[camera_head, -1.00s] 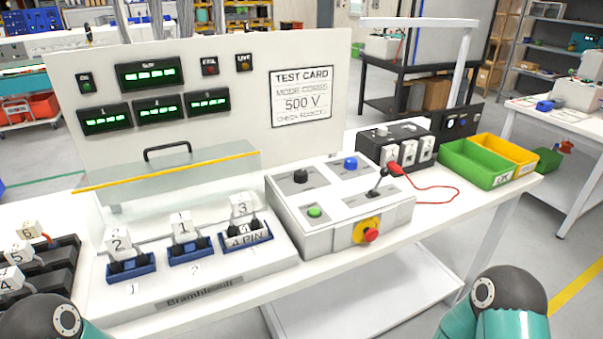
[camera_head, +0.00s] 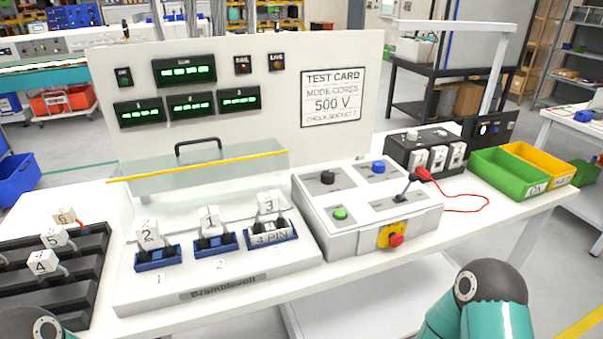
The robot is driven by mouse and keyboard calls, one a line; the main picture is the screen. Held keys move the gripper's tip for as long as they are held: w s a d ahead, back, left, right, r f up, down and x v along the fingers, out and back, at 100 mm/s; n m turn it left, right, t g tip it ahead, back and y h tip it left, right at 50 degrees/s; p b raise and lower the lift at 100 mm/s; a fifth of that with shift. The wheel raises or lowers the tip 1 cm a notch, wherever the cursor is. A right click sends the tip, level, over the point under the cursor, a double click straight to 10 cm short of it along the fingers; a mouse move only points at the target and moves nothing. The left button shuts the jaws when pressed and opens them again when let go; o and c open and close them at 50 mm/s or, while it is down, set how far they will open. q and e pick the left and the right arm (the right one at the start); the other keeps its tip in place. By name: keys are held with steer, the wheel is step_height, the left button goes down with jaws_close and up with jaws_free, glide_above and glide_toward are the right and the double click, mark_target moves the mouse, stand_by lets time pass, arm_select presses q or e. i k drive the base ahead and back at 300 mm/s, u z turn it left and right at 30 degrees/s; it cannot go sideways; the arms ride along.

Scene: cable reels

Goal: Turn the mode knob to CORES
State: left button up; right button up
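The grey-white control box (camera_head: 362,246) stands on the bench right of the test fixture. A black knob (camera_head: 327,177) sits on a grey plate at its back left; its label and pointer are too small to read. A blue button (camera_head: 378,167) is at the back right, a green button (camera_head: 340,213) at the front left, and a black lever (camera_head: 403,191) at the front right. The test card (camera_head: 332,98) on the panel reads "MODE CORES" and "500 V". Only teal and black links of my arms show at the bottom edge; both grippers are out of view.
A red emergency stop (camera_head: 396,240) is on the box front. A red lead (camera_head: 468,208) loops beside it. Green (camera_head: 507,190) and yellow bins stand at right. A black rack (camera_head: 88,285) is at left.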

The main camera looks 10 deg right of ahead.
mark_target(327, 178)
steer(key=z, duration=0.2)
steer(key=i, duration=0.2)
steer(key=u, duration=2.65)
steer(key=k, duration=2.5)
steer(key=z, duration=1.05)
steer(key=i, duration=1)
steer(key=u, duration=0.05)
